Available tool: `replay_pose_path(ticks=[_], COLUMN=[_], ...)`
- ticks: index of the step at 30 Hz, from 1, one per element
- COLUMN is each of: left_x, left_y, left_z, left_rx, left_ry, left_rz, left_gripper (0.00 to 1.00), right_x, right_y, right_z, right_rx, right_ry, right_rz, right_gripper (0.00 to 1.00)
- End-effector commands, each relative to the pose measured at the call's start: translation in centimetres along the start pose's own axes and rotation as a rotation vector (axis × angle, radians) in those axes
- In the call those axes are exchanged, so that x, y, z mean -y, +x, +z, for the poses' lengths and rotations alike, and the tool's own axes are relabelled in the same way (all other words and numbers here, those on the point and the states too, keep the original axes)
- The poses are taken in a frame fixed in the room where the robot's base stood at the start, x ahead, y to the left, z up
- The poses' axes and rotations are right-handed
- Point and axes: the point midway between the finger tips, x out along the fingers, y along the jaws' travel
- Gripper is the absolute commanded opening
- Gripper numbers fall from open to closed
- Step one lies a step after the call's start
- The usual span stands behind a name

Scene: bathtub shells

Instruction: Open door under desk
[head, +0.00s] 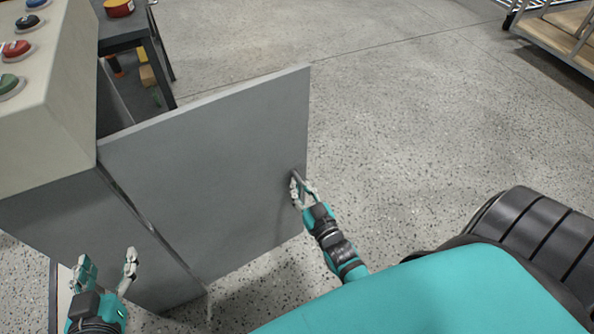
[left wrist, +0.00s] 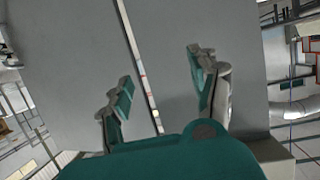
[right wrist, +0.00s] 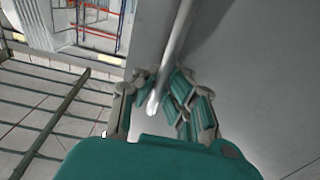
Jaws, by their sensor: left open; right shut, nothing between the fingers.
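The grey door (head: 215,170) stands swung out from the desk (head: 45,100), with a dark gap along its near side. A slim gap also shows in the left wrist view (left wrist: 138,62). My right gripper (head: 302,188) is shut at the door's outer edge. In the right wrist view, a pale rod-like handle (right wrist: 176,50) runs down to my right gripper's fingers (right wrist: 172,92); the fingers hold nothing, and I cannot tell if they touch it. My left gripper (head: 106,262) is open and empty in front of the desk's grey front (head: 110,235).
Coloured buttons (head: 17,48) sit on the desk top. A dark table (head: 125,30) stands behind the desk. A wooden-decked cart (head: 565,30) is at the far right. The speckled floor (head: 400,120) right of the door is clear.

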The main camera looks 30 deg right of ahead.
Motion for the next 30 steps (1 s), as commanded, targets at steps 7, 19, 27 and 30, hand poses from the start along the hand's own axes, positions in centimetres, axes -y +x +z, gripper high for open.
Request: replay_pose_path(ticks=[7, 19, 27, 30], left_x=[0.4, 0.5, 0.5, 0.5], left_y=[-0.8, -1.1, -1.0, -1.0], left_z=[2.9, 3.7, 3.6, 3.7], left_rx=[0.163, 0.2, 0.199, 0.199], left_ry=[0.0, 0.0, -0.001, -0.001], left_rz=[-0.009, -0.012, -0.012, -0.011], left_gripper=[0.62, 0.62, 0.62, 0.62], right_x=[0.6, 0.7, 0.6, 0.6], right_y=[-1.0, -1.2, -1.3, -1.3], right_z=[-0.2, -0.2, -0.2, -0.1], right_rx=[-0.005, -0.006, -0.005, -0.004], right_ry=[-0.001, -0.001, -0.001, -0.001], right_rz=[-0.015, -0.017, -0.016, -0.015], right_gripper=[0.0, 0.0, 0.19, 0.21])
